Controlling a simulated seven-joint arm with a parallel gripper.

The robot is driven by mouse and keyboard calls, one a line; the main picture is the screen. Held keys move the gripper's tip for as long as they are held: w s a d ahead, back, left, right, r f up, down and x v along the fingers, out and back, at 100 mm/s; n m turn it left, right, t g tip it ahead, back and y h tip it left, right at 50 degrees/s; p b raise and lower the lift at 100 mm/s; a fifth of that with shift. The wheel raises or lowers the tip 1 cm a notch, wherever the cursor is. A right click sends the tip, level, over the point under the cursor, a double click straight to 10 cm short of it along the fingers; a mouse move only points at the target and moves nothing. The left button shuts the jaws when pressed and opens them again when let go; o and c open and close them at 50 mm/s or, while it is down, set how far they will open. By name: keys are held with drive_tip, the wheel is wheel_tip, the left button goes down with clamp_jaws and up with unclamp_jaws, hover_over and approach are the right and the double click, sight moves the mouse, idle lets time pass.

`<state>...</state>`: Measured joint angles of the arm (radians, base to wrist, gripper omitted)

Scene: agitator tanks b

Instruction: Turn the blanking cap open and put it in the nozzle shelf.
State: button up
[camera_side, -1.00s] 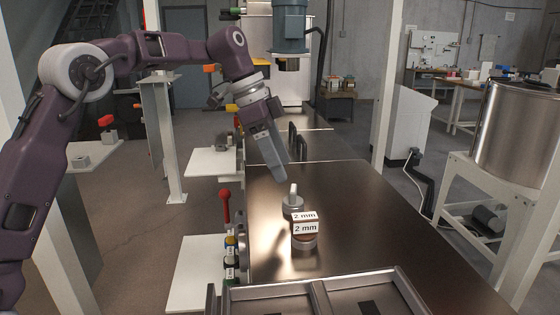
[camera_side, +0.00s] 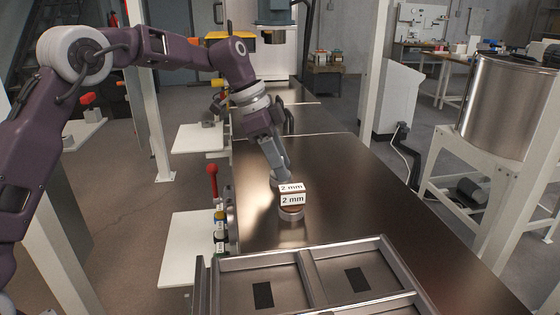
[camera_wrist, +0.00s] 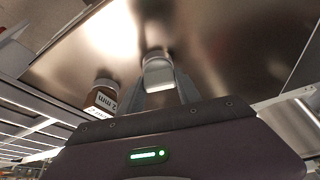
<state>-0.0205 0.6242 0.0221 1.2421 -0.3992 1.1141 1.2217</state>
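The blanking cap (camera_side: 275,182), a small round metal piece with an upright grip, stands on the dark metal bench top. In the side view my gripper (camera_side: 281,171) comes down over it and hides most of it. In the wrist view the pale grip of the cap (camera_wrist: 158,76) lies between the two grey fingers of my gripper (camera_wrist: 161,84). The fingers look spread, one on each side; contact is not clear. I cannot tell which part is the nozzle shelf; a metal tray with compartments (camera_side: 307,277) lies at the front.
A round piece with "2 mm" labels (camera_side: 291,212) stands close to the cap, on the camera's side; it also shows in the wrist view (camera_wrist: 101,97). A red-knobbed lever (camera_side: 212,180) and white side shelves (camera_side: 190,245) line the left edge. The bench right of the cap is clear.

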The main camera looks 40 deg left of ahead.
drive_tip(key=c, duration=0.4)
drive_tip(key=o, duration=0.6)
clamp_jaws()
drive_tip(key=shift+n+t, duration=0.3)
drive_tip(key=shift+n, duration=0.5)
drive_tip(key=o, duration=1.1)
unclamp_jaws()
drive_tip(key=shift+o, duration=0.2)
drive_tip(key=shift+r, duration=3.05)
